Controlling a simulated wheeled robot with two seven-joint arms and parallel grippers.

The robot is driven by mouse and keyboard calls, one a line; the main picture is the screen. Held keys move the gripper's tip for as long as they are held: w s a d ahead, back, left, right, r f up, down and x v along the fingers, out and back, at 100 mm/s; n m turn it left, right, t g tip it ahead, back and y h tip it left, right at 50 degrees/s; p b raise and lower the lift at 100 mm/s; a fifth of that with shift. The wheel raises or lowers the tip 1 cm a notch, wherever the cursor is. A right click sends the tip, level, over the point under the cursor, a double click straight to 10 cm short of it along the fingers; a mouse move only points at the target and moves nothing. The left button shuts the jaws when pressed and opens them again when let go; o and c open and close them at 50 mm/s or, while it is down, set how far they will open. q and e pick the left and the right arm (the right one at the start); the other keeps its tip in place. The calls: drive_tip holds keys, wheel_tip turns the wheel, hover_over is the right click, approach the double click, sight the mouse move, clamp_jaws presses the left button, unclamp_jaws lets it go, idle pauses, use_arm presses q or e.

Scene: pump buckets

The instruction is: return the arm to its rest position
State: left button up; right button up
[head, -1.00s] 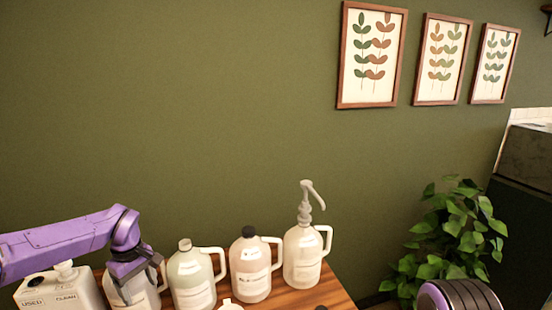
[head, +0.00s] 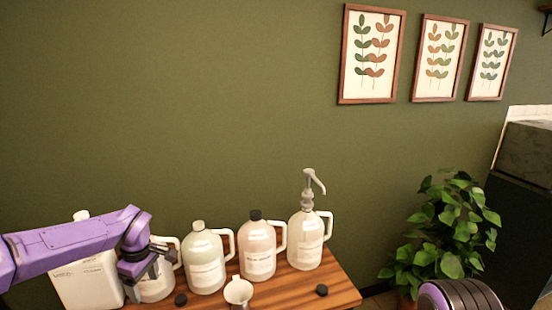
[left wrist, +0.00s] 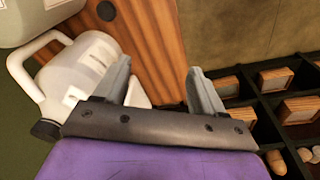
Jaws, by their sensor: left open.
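My left gripper (head: 150,264) is open and empty, in front of the leftmost jug (head: 156,288), which it partly hides. In the left wrist view the gripper's fingers (left wrist: 160,82) are spread, with a white jug (left wrist: 85,72) with a dark cap close by on the left. I cannot tell whether they touch. My purple left arm reaches in from the left edge. My right gripper is not in view.
A greenish jug (head: 205,262), a pinkish jug (head: 258,250) and a jug with a pump (head: 306,242) stand on the wooden table (head: 335,293). A white container (head: 92,282), a small white cup (head: 238,291) and dark caps (head: 322,290) are there too. A plant (head: 447,240) stands right.

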use_arm(q)
drive_tip(key=s+d+f+m+t+y+b, duration=0.1)
drive_tip(key=s+d+f+t+y+b, duration=0.1)
drive_tip(key=s+f, duration=0.45)
drive_tip(key=s+d+f+t+y+b, duration=0.1)
drive_tip(key=s+f+t+b, duration=0.15)
drive_tip(key=f, duration=0.75)
drive_tip(key=s+d+f+m+t+y+b, duration=0.1)
drive_tip(key=s+d+f+y, duration=0.1)
drive_tip(key=s+f, duration=0.5)
drive_tip(key=s+f+m+g+h+b, duration=0.1)
drive_tip(key=s+f+m+b, duration=0.1)
drive_tip(key=s+f, duration=0.2)
drive_tip(key=s+f+m+g+b, duration=0.1)
drive_tip(key=s+f, duration=0.3)
drive_tip(key=s, duration=0.6)
drive_tip(key=s+f+m+g+h+b, duration=0.1)
drive_tip(key=s+f+m+b, duration=0.2)
drive_tip(key=s, duration=0.5)
drive_tip(key=shift+a+f+m+h, duration=0.3)
drive_tip(key=shift+f+m, duration=0.2)
drive_tip(key=shift+f, duration=0.45)
